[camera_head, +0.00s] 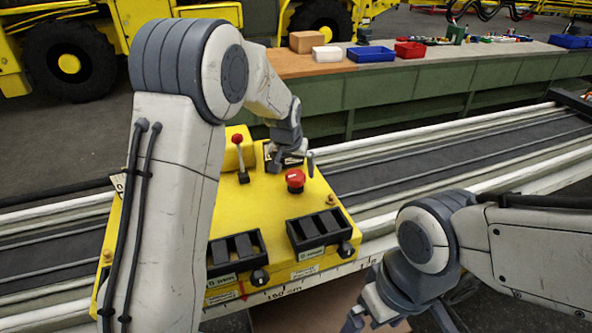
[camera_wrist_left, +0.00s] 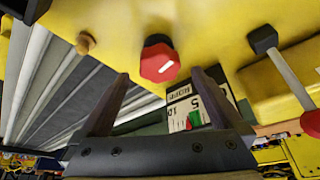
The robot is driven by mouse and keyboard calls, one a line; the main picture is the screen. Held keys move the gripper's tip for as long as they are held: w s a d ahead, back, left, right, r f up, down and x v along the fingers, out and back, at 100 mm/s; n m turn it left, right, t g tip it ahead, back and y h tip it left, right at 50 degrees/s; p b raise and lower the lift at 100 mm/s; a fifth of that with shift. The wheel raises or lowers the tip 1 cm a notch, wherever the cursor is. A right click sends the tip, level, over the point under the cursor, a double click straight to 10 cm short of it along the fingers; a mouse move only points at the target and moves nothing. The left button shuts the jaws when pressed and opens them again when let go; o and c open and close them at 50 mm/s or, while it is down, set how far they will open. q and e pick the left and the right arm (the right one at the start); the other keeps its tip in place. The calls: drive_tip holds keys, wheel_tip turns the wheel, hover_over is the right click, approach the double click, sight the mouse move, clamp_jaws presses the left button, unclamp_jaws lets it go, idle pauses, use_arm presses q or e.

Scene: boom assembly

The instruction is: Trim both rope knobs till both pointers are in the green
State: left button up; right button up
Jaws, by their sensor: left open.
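A red knob (camera_head: 295,180) stands on the yellow control box (camera_head: 335,202); the left wrist view shows the knob (camera_wrist_left: 158,62) with a white line across its face. Beside it is a dial marked ROPE (camera_wrist_left: 186,117), with a white face and a green patch; its pointer is too small to read. My left gripper (camera_head: 291,161) is open just behind the knob in the head view. In the left wrist view its fingers (camera_wrist_left: 161,75) spread either side of the knob's picture; contact is not clear. My right gripper (camera_head: 400,322) is open at the lower right, apart from the box. I cannot make out a second rope knob.
A lever with a red ball (camera_head: 237,140) rises left of the knob. Two black slotted units (camera_head: 318,231) sit along the box's front. Pale rails (camera_head: 470,150) run behind and beside the box. A green workbench (camera_head: 440,85) with bins stands farther back. My left arm hides the box's left part.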

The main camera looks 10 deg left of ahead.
use_arm(q)
drive_tip(key=shift+x, duration=1.05)
drive_tip(key=c, duration=1.3)
drive_tip(key=shift+d+f+n, duration=0.1)
drive_tip(key=shift+n, duration=0.2)
